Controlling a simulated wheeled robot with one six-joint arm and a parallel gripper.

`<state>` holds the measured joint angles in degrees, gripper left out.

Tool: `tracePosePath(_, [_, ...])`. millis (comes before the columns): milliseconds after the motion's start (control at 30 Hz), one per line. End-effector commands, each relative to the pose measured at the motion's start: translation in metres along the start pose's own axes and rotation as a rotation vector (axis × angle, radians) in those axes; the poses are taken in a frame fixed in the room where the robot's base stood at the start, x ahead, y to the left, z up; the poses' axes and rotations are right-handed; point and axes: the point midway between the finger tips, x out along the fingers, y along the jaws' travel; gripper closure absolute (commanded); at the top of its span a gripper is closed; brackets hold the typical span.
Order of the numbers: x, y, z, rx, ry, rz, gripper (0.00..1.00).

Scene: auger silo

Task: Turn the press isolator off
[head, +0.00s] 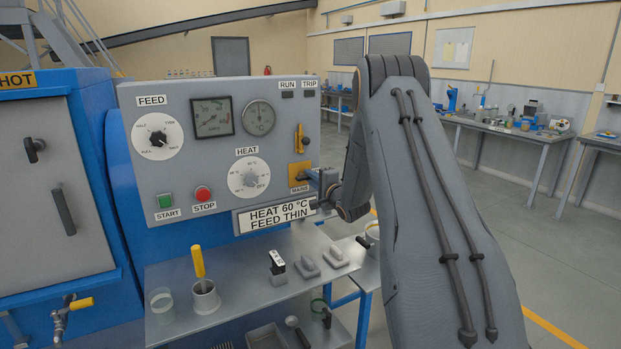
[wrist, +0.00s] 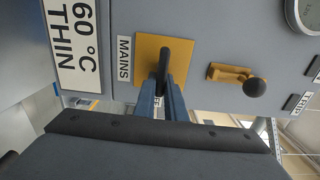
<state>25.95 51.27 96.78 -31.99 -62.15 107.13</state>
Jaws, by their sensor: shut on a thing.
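The isolator marked MAINS is a yellow plate (head: 299,171) with a dark handle on the grey control panel. In the wrist view the plate (wrist: 146,50) shows close up, with the black handle (wrist: 163,56) standing on it. The handle runs up and down in that picture, across the plate. My gripper (wrist: 165,82) is shut on the handle, one blue-grey finger on each side. In the head view my gripper (head: 316,181) is at the plate, partly hidden by my arm.
A yellow lever with a black knob (wrist: 254,87) sits beside the plate; in the head view this lever (head: 299,138) is just above it. A HEAT dial (head: 248,177) and red STOP button (head: 203,193) are left. A shelf (head: 232,294) with a yellow-handled tool is below.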

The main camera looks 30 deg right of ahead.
Motion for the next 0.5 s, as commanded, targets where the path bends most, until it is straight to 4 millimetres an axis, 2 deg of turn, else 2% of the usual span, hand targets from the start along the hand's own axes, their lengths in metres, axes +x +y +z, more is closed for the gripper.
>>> tracePosePath(267, [-0.0004,0.0005,-0.0012,0.002,0.003,0.001,1.0])
tracePosePath(300, [-0.0004,0.0005,-0.0011,0.002,0.003,0.001,0.83])
tracePosePath(367, [-0.0003,0.0005,-0.0009,0.002,0.002,0.001,0.73])
tracePosePath(500, [0.0,0.0005,0.0,0.001,0.001,0.001,0.71])
